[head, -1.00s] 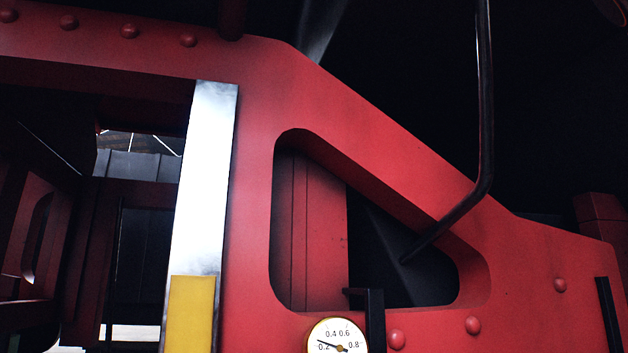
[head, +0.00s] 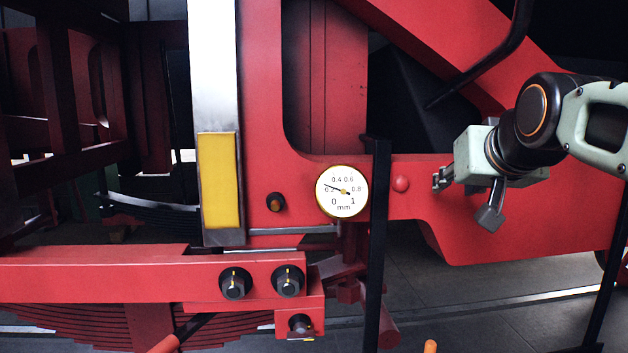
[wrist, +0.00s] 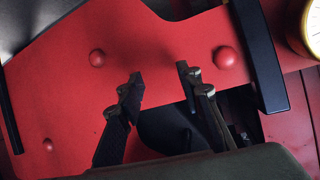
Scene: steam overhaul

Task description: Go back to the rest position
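My gripper (head: 440,179) is at the right of the head view, in front of the red frame (head: 560,228) and right of the dial gauge (head: 342,192). In the wrist view my gripper (wrist: 160,77) shows two dark fingers with a gap between them. Nothing is between the fingers, and the red frame with its round rivets lies beyond them. The gauge is white with a gold rim, and its needle points near 0.2. Part of it also shows at the top right corner of the wrist view.
A black upright post (head: 376,245) stands right beside the gauge. A yellow block (head: 219,182) sits on a bright metal strip (head: 213,60). A red beam (head: 110,275) with dark bolts crosses the lower left. Grey floor (head: 480,300) shows below the frame.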

